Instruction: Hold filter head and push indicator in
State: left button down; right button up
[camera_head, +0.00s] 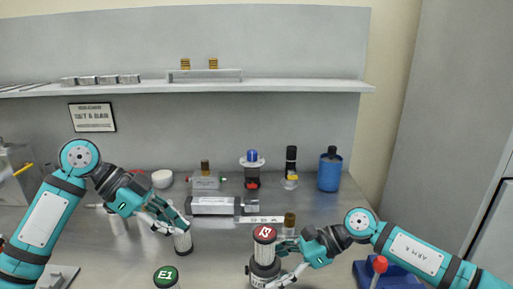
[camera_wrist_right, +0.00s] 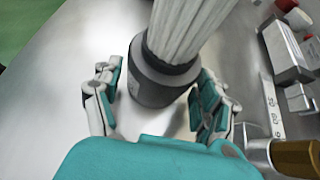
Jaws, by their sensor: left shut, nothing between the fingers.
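A canister with a red-topped cap (camera_head: 264,234), a white ribbed body and a dark base stands at the front centre. In the right wrist view its dark collar (camera_wrist_right: 160,82) sits under the white ribbed part (camera_wrist_right: 185,30). My right gripper (camera_head: 279,262) has its fingers spread on either side of this collar; a narrow gap shows at the left finger, and contact at the right finger cannot be told. I cannot tell which part is the indicator.
A green-topped canister (camera_head: 166,275) stands at the front left of the red one. A grey cylinder unit (camera_head: 213,205) lies behind, with a brass-topped part (camera_head: 290,221) to the right. A blue tray with a red-knobbed lever (camera_head: 380,265) is at the front right.

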jog(key=shift+o, duration=1.4)
jog(key=shift+r, duration=0.15)
